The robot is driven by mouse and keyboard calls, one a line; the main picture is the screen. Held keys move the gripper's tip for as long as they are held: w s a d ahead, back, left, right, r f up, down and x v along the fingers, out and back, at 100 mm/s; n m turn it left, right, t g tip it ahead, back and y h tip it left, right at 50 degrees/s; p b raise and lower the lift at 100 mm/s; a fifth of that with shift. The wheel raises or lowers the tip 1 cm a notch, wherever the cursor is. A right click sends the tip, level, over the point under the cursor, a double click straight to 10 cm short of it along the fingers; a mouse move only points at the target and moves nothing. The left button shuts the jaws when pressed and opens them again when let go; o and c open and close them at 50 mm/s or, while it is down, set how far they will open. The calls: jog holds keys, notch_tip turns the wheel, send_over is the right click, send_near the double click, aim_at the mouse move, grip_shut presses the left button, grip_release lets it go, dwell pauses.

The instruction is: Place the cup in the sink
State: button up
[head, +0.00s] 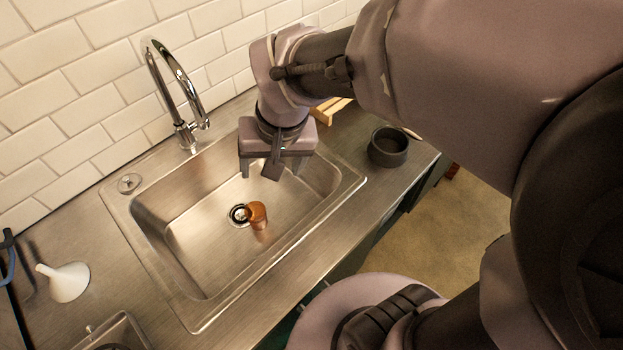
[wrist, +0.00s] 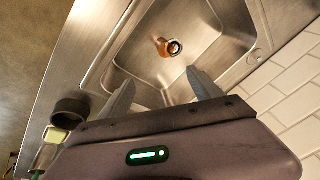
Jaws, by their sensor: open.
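An orange-brown translucent cup (head: 258,214) is in the steel sink (head: 185,262), on the basin floor right beside the drain. In the wrist view the cup (wrist: 163,47) shows small, next to the drain, beyond the fingers. My gripper (head: 272,172) is above the right part of the sink, pointing down, with its fingers apart and nothing between them. In the wrist view my gripper (wrist: 157,90) is open and empty, clear of the cup.
A chrome faucet (head: 180,95) stands behind the sink by the tiled wall. A dark round bowl (head: 388,147) sits on the counter right of the sink. A white funnel (head: 65,281) lies at left. The counter's front edge borders open floor.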

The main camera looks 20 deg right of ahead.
jog(key=s+d+r+m+t, duration=0.1)
jog(key=s+r+t, duration=0.1)
jog(key=s+r, duration=0.4)
jog(key=s, duration=0.5)
jog(key=shift+d+m+t+y, duration=0.25)
jog(key=shift+m+t+y, duration=0.05)
jog(key=shift+m+t, duration=0.1)
notch_tip(320, 180, down, 2)
jog(key=shift+f+b, duration=0.25)
jog(key=shift+b, duration=0.95)
